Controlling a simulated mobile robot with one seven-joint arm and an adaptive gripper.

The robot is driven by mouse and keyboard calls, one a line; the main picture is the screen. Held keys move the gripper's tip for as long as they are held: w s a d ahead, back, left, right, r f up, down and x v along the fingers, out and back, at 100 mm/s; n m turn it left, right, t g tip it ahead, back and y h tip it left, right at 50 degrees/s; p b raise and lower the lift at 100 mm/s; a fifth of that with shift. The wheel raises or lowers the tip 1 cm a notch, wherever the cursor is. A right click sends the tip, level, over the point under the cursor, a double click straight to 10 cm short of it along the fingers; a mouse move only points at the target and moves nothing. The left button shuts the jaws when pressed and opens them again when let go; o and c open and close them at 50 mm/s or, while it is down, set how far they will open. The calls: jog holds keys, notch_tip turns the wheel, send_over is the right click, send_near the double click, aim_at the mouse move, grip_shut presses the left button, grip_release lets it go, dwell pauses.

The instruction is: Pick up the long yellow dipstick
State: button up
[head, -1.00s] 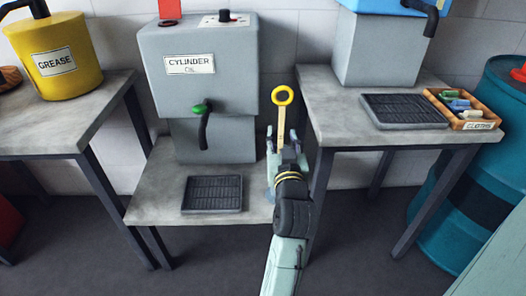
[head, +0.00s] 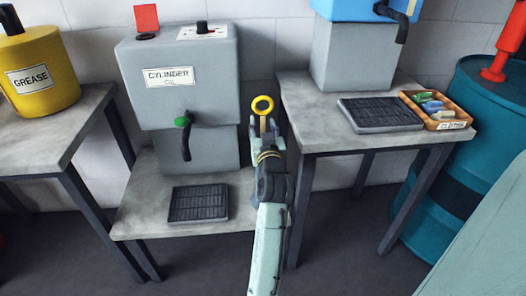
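The yellow dipstick (head: 262,106) stands upright at the right side of the grey cylinder oil tank, with its ring handle at the top. A short length of its shaft shows under the ring; the lower part is hidden behind my gripper. My gripper (head: 263,124) points up and away, just below the ring. Its two fingers look apart, one on each side of the shaft in the picture. I cannot tell whether they touch it.
The grey cylinder oil tank (head: 185,95) with a green-handled tap stands on a low table (head: 145,212) with a black drip tray (head: 199,204). A taller table (head: 300,125) is close at right, holding a tray and a wooden crate (head: 446,124). A teal drum (head: 470,160) stands beyond.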

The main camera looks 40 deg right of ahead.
grip_shut()
dwell(0.3)
jog(key=shift+r, duration=0.1)
dwell(0.4)
notch_tip(320, 180, up, 52)
jog(key=p, duration=1.3)
dwell(0.6)
jog(key=shift+s, duration=0.1)
